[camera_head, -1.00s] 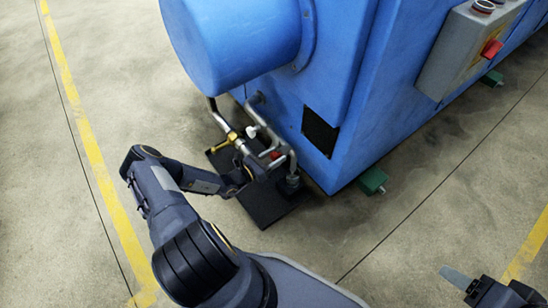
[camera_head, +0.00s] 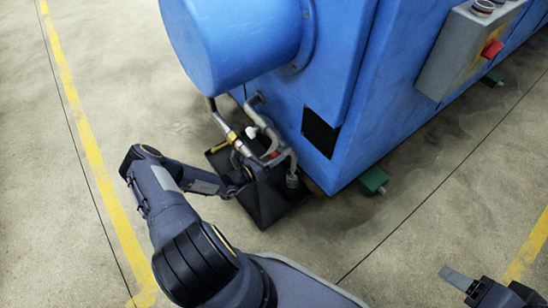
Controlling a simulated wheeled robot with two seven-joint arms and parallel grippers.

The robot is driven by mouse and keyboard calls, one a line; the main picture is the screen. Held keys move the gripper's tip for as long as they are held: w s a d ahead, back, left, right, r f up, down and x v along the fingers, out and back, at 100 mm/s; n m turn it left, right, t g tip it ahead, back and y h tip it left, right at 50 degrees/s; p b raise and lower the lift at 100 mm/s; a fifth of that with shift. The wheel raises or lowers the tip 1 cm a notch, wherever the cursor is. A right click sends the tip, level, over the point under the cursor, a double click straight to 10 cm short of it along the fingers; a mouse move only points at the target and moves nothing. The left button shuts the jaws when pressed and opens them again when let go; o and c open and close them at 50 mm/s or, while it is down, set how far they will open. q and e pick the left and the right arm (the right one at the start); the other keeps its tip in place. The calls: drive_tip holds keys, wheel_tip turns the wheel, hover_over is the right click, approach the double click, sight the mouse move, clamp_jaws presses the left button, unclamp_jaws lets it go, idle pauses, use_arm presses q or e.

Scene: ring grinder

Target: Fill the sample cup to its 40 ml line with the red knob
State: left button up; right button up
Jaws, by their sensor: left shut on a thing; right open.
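A red knob (camera_head: 274,154) shows as a small red spot on the grey pipework low at the machine's side. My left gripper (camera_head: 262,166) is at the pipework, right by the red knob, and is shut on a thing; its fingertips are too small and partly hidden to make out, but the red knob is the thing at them. A small grey cup-like cylinder (camera_head: 292,181) stands on the black mat under the pipe's end. Its 40 ml line and its fill level cannot be made out. My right gripper (camera_head: 458,279) is open and empty at the lower right, far from the pipework.
The blue machine (camera_head: 365,110) rises behind the pipes, with a big blue drum (camera_head: 235,45) overhanging them. A yellow-handled valve (camera_head: 228,139) and a white knob (camera_head: 250,131) sit beside the red one. A black mat (camera_head: 270,213) lies below. The floor in front is clear.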

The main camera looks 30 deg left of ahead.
sight(271, 159)
use_arm(q)
drive_tip(key=n, duration=0.5)
drive_tip(key=shift+f+n+b, duration=0.1)
drive_tip(key=shift+n+b, duration=0.2)
drive_tip(key=shift+b, duration=0.1)
drive_tip(key=n, duration=0.4)
drive_tip(key=shift+n+b, duration=0.3)
drive_tip(key=shift+b, duration=0.1)
drive_tip(key=o, duration=0.7)
drive_tip(key=shift+a, duration=0.1)
drive_tip(key=p+v, duration=0.2)
drive_tip(key=v, duration=0.5)
drive_tip(key=shift+s+a, duration=0.1)
drive_tip(key=shift+s, duration=0.35)
